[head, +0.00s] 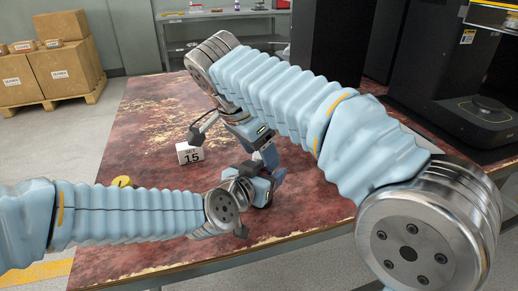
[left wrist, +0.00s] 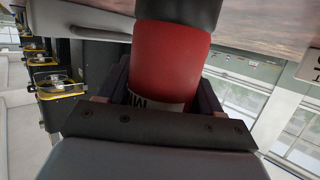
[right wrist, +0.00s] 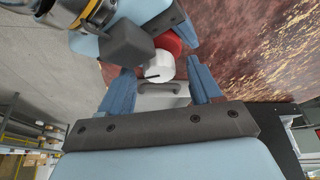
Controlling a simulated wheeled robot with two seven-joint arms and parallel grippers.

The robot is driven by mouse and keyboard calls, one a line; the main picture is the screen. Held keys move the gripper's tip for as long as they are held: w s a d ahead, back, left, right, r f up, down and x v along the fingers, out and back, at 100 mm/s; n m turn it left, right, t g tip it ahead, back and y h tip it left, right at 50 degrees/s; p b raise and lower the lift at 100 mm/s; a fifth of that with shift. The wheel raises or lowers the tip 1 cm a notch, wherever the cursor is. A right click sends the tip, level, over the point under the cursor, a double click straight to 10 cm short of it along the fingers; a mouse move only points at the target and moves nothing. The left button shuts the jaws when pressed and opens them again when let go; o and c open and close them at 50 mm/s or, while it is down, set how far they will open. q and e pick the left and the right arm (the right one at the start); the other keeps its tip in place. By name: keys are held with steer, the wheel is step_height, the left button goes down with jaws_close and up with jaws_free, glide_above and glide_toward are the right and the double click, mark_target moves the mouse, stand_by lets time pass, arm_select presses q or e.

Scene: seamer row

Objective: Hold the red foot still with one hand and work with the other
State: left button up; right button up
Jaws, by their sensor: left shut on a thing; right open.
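The red foot (left wrist: 170,60) is a rounded red body between the fingers of my left gripper in the left wrist view, with a white lettered label low on it and a dark part at its far end. In the right wrist view, a bit of the red foot (right wrist: 170,42) shows behind a white round part (right wrist: 158,67) with a small dark mark. My left gripper (head: 262,190) is shut on the red foot. My right gripper (right wrist: 162,88) is open, its blue fingers on either side of the line to the white part. In the head view my arms hide the foot.
A white block marked 15 (head: 189,153) and a yellow disc (head: 121,181) are on the worn red table (head: 140,120). Black machines (head: 465,75) stand at the right. Cartons (head: 62,68) sit on a pallet at back left. The table's left part is mostly clear.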

steer(key=v, duration=0.7)
steer(key=shift+r, duration=0.2)
steer(key=shift+a, duration=0.1)
step_height(320, 180, up, 4)
steer(key=s+d+n+t+y, duration=0.1)
steer(key=s+n+y, duration=0.15)
steer(key=n, duration=0.45)
steer(key=x, duration=1.1)
steer(key=shift+w+d+f, duration=0.15)
steer(key=shift+d+f, duration=0.1)
steer(key=shift+d, duration=0.05)
